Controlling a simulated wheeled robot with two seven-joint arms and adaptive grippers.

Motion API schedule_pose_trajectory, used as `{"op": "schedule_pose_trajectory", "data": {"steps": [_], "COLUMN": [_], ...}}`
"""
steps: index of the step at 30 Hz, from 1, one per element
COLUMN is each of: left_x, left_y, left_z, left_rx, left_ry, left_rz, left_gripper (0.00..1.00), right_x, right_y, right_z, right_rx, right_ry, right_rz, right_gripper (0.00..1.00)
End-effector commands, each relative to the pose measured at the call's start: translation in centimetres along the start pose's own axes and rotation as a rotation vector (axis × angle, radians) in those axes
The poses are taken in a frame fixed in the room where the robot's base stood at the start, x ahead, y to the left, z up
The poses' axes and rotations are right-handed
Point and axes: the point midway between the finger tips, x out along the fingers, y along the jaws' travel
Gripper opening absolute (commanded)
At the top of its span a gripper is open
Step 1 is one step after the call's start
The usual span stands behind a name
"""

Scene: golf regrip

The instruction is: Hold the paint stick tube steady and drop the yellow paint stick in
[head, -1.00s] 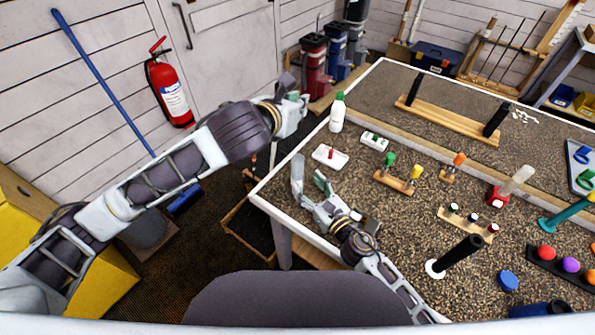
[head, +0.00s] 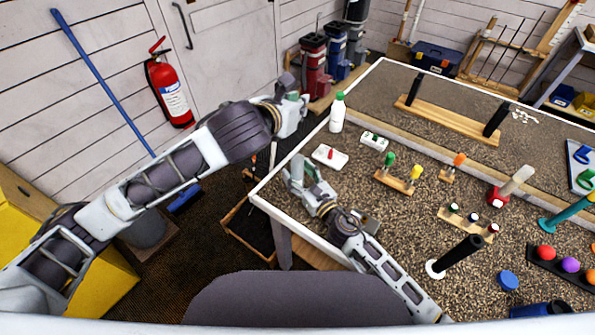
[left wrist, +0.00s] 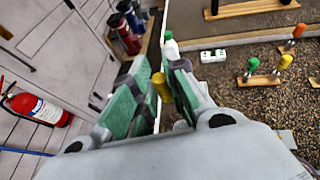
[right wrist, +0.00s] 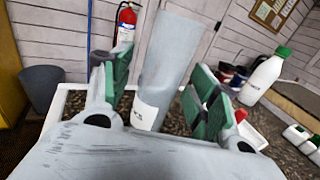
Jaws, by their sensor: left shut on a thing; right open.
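My left gripper (head: 297,103) is raised past the table's left edge and shut on the yellow paint stick (left wrist: 161,86), which shows between its green pads in the left wrist view. The stick cannot be made out in the head view. My right gripper (head: 304,172) is low at the table's near left corner, open. In the right wrist view a tall grey tube (right wrist: 172,62) with a white lettered band low down stands between the open fingers, leaning a little right in the picture. Contact with the pads cannot be told. The tube is not clear in the head view.
A white tray (head: 323,159) with a red item lies just beyond my right gripper. A white bottle (head: 338,115) with a green cap stands behind it. A wooden rack (head: 395,182) with green and yellow knobs is to the right. The table edge is close on the left.

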Motion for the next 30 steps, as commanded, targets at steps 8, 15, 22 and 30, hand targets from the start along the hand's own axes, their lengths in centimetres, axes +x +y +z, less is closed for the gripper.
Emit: {"op": "schedule_pose_trajectory", "data": {"steps": [8, 15, 22, 30], "left_x": [0.00, 0.00, 0.00, 0.00], "left_y": [0.00, 0.00, 0.00, 0.00], "left_z": [0.00, 0.00, 0.00, 0.00], "left_rx": [0.000, 0.000, 0.000, 0.000], "left_ry": [0.000, 0.000, 0.000, 0.000], "left_rz": [0.000, 0.000, 0.000, 0.000], "left_gripper": [0.05, 0.05, 0.05, 0.05], "right_x": [0.83, 0.85, 0.85, 0.84], "right_y": [-0.03, -0.03, -0.02, -0.02], "right_z": [0.02, 0.04, 0.04, 0.05], "right_rx": [0.000, 0.000, 0.000, 0.000], "right_ry": [0.000, 0.000, 0.000, 0.000], "right_rz": [-0.001, -0.001, -0.001, -0.001], "right_gripper": [0.60, 0.60, 0.35, 0.10]}}
